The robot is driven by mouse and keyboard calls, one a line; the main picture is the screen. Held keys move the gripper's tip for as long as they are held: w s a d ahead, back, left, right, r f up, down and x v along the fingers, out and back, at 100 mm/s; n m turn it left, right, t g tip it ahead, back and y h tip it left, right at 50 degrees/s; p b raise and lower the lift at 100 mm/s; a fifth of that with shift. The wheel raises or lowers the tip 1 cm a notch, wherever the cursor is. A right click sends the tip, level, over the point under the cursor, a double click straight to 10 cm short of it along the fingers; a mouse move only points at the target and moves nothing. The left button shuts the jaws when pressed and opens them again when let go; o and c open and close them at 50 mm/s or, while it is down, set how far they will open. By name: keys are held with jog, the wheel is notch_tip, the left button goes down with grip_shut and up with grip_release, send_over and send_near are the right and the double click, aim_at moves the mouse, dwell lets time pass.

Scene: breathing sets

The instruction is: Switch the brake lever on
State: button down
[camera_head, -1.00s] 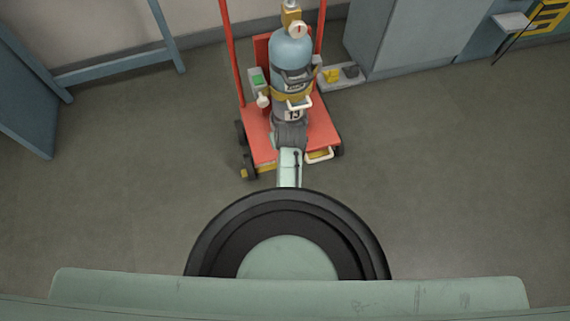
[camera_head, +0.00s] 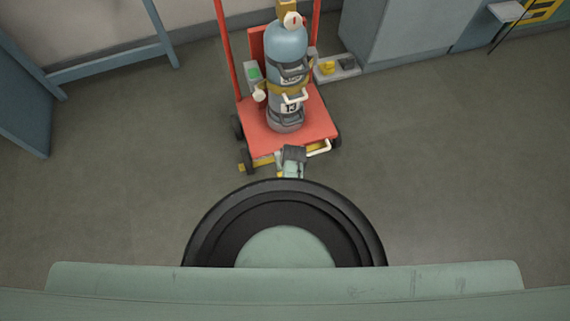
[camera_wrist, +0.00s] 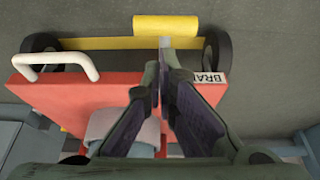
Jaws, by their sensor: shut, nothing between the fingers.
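The brake lever, seen as a yellow pedal (camera_wrist: 180,28) on a short grey stem, stands out from a yellow bar at the near edge of the red trolley (camera_head: 305,120). A partly covered label starting "BRA" (camera_wrist: 211,79) lies on the deck beside the fingers. My gripper (camera_wrist: 163,68) is shut and empty, its tips over the deck edge near the stem in the wrist view. I cannot tell if they touch it. In the head view my gripper (camera_head: 292,163) is at the trolley's near edge and hides part of the bar.
A blue-grey gas cylinder (camera_head: 286,75) stands strapped on the trolley. A white handle (camera_wrist: 55,62) rises at the deck's edge, left of the fingers in the wrist view. Wheels (camera_wrist: 215,52) flank the bar. A grey cabinet (camera_head: 405,30) stands behind; floor on both sides is clear.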

jog(key=shift+s+d+f, duration=0.1)
jog(key=shift+s+f, duration=0.1)
jog(key=shift+f, duration=0.4)
